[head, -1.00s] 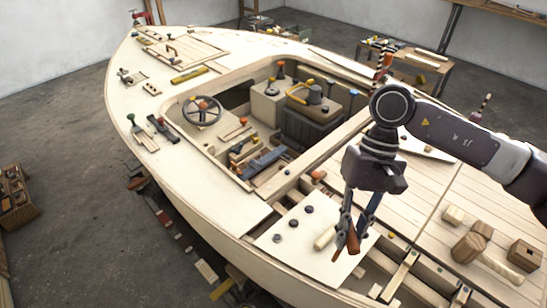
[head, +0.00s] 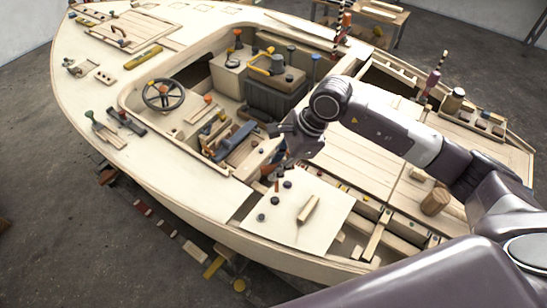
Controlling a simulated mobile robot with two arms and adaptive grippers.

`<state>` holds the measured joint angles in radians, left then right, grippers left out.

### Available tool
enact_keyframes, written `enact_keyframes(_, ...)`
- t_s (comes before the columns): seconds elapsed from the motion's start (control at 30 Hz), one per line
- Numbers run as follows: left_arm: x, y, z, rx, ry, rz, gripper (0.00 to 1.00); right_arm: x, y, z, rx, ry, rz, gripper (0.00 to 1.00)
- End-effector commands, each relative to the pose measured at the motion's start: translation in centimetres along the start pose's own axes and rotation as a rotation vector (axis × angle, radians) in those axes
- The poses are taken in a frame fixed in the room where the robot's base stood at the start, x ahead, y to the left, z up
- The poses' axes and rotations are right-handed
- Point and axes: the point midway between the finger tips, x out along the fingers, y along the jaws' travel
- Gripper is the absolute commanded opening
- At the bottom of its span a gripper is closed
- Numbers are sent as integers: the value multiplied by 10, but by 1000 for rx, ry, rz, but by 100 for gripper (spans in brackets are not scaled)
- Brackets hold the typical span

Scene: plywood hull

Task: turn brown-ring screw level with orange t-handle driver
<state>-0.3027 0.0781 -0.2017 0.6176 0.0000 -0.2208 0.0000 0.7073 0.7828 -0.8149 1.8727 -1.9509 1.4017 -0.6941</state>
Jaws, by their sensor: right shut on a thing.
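My right gripper (head: 280,162) reaches in from the right and is pointed down at the back left edge of a pale panel (head: 322,232). It is shut on the orange t-handle driver (head: 268,171), of which only a small orange-brown part shows below the fingers. Several dark screw heads stand on the panel, one of them (head: 261,217) near its left edge and others close under the gripper. Their rings are too small to tell which is the brown-ring screw. I cannot tell whether the driver touches a screw. My left gripper is not in view.
The open cockpit with a steering wheel (head: 163,94) and a dark box (head: 275,98) lies behind. The panel's front is clear.

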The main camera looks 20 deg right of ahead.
Motion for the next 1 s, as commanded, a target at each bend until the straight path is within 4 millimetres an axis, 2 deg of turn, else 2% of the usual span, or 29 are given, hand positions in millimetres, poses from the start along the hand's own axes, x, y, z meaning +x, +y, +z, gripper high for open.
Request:
enact_keyframes(0.1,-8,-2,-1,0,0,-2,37,2,-8,2,128,15,-44,0)
enact_keyframes(0.3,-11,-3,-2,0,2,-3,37,5,-17,0,258,32,-92,0)
enact_keyframes(0.57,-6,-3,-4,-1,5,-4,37,13,-17,-5,284,35,-100,0)
enact_keyframes(1.0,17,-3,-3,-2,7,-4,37,52,-12,-20,282,35,-99,0)
